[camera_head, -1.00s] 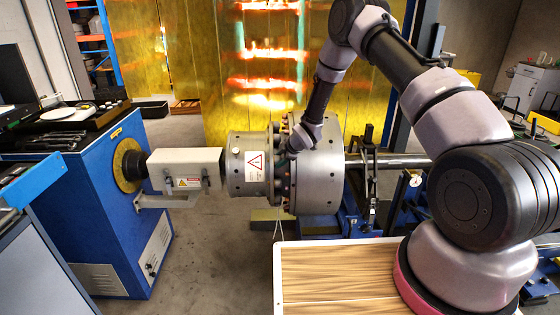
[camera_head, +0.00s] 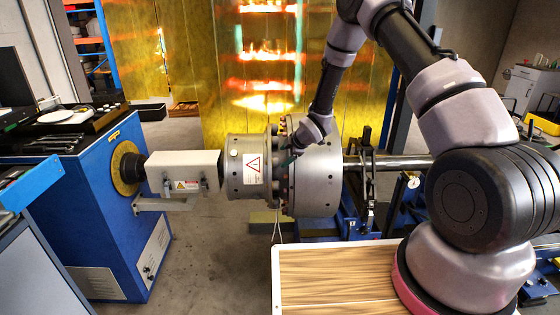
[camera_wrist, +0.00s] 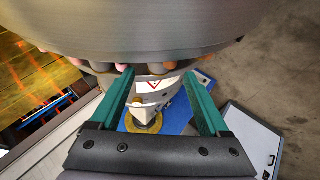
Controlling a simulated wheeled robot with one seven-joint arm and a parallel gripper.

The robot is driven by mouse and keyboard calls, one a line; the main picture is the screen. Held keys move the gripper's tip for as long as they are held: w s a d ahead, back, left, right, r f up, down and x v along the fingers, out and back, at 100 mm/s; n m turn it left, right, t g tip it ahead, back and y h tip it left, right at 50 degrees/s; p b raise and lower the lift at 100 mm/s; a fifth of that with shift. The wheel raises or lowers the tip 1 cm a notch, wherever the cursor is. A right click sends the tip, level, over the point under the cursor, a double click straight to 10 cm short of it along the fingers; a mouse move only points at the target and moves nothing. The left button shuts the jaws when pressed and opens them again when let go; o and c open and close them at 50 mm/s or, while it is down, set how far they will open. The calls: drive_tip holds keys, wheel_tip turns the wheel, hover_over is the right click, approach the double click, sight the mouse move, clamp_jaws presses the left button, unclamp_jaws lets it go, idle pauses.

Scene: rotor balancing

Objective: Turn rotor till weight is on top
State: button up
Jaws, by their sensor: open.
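The rotor (camera_head: 318,185) is a large grey metal drum with a bolted flange (camera_head: 283,190) and a narrower left section with a red triangle label (camera_head: 253,168). My gripper (camera_head: 290,158) is open at the near side of the flange, by its bolts. In the wrist view, the green fingers of my gripper (camera_wrist: 160,76) are spread, with nothing clearly held between them. The rotor's curved drum (camera_wrist: 150,30) fills the top there, with several bolt heads, some pinkish, just below it. Contact cannot be told. I cannot make out the weight for certain.
A blue drive cabinet (camera_head: 125,215) with a white-covered shaft (camera_head: 185,170) stands left of the rotor. Blue supports and a bar (camera_head: 400,161) are on the right. A wood-topped table (camera_head: 335,272) is in front. Grey floor (camera_head: 215,250) is clear between cabinet and table.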

drive_tip(key=v, duration=0.4)
drive_tip(key=shift+r, duration=0.1)
drive_tip(key=shift+s, duration=0.15)
idle(0.3)
